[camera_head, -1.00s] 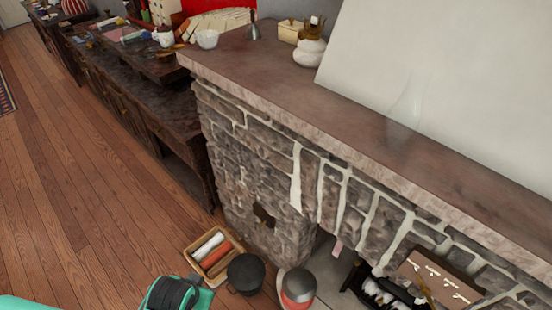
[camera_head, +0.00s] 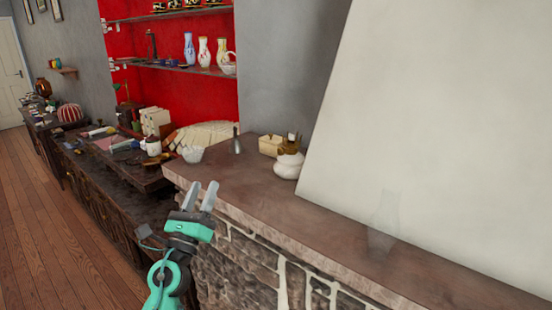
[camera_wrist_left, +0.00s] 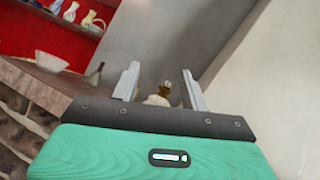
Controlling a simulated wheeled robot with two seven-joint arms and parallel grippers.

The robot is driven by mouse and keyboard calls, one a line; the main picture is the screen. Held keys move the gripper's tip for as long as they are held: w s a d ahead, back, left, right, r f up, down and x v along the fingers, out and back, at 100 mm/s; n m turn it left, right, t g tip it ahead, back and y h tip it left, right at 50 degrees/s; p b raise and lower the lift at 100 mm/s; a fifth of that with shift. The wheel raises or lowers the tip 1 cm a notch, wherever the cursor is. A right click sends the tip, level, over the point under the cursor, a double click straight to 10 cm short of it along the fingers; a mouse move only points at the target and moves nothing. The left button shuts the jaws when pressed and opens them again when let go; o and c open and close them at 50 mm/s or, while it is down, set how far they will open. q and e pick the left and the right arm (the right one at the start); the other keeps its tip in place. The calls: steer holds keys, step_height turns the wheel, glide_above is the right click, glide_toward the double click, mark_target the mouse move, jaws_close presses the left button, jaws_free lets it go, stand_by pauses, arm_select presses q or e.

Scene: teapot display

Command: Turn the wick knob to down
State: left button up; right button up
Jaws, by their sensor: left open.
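A white oil lamp (camera_head: 287,166) with a brass burner (camera_head: 290,146) stands upright on the stone mantel. The wick knob is too small to make out. A clear glass chimney (camera_head: 383,222) stands apart on the mantel, farther right. My left gripper (camera_head: 202,190) is open and empty, near the mantel's left front edge, to the left of the lamp and apart from it. In the left wrist view the brass burner (camera_wrist_left: 165,88) shows between the open fingers (camera_wrist_left: 160,72), beyond them. My right gripper is not in view.
The mantel top (camera_head: 335,226) is bare between lamp and chimney. A white bowl (camera_head: 192,154), a small metal bell-shaped object (camera_head: 236,143) and a cream box (camera_head: 271,146) are near the lamp. A large pale slanted panel (camera_head: 430,140) rises behind.

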arm_select(q)
steer(key=w+d+r+m+g+h, duration=0.2)
steer(key=w+d+m+g+h, duration=0.3)
steer(key=m, duration=0.6)
steer(key=m+g, duration=0.5)
steer(key=m, duration=0.4)
glide_toward(280, 153)
steer(key=p+x, duration=0.4)
steer(key=x, duration=0.3)
steer(key=shift+w+r, duration=0.15)
steer(key=shift+r, duration=0.05)
steer(key=shift+w+d+f+p, duration=0.1)
steer(key=shift+w+d+p, duration=0.2)
steer(key=shift+w, duration=0.05)
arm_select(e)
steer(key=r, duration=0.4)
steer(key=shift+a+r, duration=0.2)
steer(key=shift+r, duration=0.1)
arm_select(q)
steer(key=shift+c, duration=0.3)
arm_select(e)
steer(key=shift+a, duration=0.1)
arm_select(q)
jaws_close()
